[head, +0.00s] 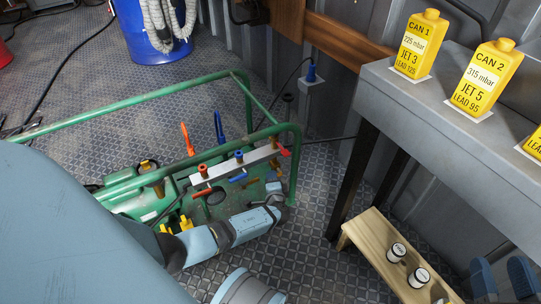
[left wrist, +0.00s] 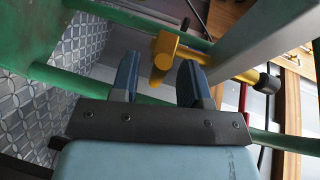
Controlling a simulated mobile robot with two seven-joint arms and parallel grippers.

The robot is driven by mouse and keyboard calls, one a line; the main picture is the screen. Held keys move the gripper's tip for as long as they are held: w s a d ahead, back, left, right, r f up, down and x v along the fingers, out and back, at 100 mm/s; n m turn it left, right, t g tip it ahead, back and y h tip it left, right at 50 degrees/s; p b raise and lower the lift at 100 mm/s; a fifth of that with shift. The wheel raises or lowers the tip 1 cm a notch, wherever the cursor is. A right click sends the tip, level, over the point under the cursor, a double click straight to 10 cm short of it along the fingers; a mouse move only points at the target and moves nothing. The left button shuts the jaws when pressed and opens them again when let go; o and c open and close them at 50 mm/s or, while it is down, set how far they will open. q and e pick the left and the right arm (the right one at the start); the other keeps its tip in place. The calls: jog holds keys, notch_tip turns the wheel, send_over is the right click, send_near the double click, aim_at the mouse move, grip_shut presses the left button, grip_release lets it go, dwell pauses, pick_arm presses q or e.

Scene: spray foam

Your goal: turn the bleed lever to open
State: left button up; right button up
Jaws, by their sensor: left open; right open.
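In the left wrist view, a yellow T-shaped handle (left wrist: 165,52), perhaps the bleed lever, shows just past and between the fingertips of my left gripper (left wrist: 158,72). The gripper is open, with a finger on either side in the picture; I cannot tell whether either touches it. In the head view, my left gripper (head: 275,189) is at the right end of the green-framed machine, its fingers hard to make out. The pale manifold bar (head: 262,153) carries red and blue levers; the yellow handle is not clear there. My right gripper (head: 503,278) is open and empty at the lower right.
Green tubes of the frame (head: 294,165) run close around my left gripper. A wooden bench (head: 372,228) with small labelled jars stands at the right. A grey shelf (head: 450,112) holds yellow cans (head: 421,45). A blue drum (head: 150,38) stands at the back.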

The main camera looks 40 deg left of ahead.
pick_arm(q)
jog(key=shift+w+a, duration=0.2)
jog(key=shift+w, duration=0.05)
grip_shut()
